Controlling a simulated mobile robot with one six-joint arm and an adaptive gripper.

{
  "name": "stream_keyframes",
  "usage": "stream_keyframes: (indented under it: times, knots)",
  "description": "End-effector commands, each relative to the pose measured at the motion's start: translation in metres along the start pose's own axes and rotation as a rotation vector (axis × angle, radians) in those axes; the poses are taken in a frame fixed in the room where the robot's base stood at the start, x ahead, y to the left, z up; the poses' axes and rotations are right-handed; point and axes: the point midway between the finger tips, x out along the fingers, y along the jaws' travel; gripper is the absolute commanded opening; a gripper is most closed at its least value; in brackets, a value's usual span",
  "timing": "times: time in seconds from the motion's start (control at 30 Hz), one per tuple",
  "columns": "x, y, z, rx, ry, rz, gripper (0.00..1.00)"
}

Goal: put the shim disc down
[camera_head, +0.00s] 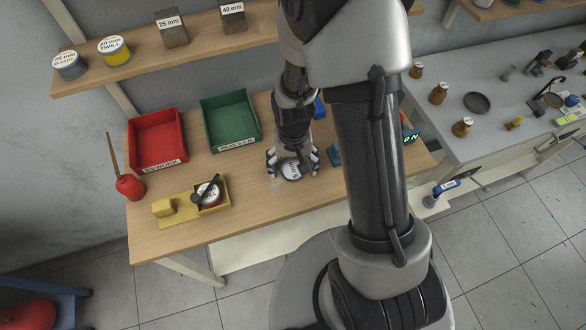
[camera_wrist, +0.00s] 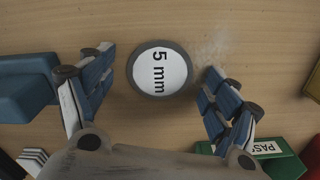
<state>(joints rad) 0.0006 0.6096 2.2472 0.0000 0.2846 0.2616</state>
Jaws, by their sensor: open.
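The shim disc (camera_wrist: 159,71) is a dark grey disc with a white top marked "5 mm" in the wrist view. It lies flat on the wooden bench (camera_wrist: 210,22). In the head view the disc (camera_head: 291,171) shows under my gripper (camera_head: 292,163), partly covered by it. In the wrist view my gripper (camera_wrist: 157,95) is open, with one blue-padded finger on each side of the disc. A gap of bare wood shows between each finger and the disc.
A green tray labelled "PASS" (camera_head: 236,140) and a red tray labelled "REWORK" (camera_head: 158,163) stand left of my gripper. A yellow fixture (camera_head: 182,213) holding a labelled disc and a red oil can (camera_head: 130,186) are at the bench's left. A blue block (camera_wrist: 22,88) lies near one finger.

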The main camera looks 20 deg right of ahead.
Motion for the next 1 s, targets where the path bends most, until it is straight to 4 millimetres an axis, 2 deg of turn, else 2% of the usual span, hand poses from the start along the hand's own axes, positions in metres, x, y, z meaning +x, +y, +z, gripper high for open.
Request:
stream_keyframes:
  times: [0.07, 0.8, 1.0]
  knots:
    - [0.0000, 0.0000, 0.0000, 0.000, 0.000, 0.000, 0.79]
    - [0.0003, 0.0000, 0.0003, 0.000, -0.001, 0.000, 0.30]
    - [-0.0007, 0.0001, 0.0005, 0.000, -0.001, 0.000, 0.30]
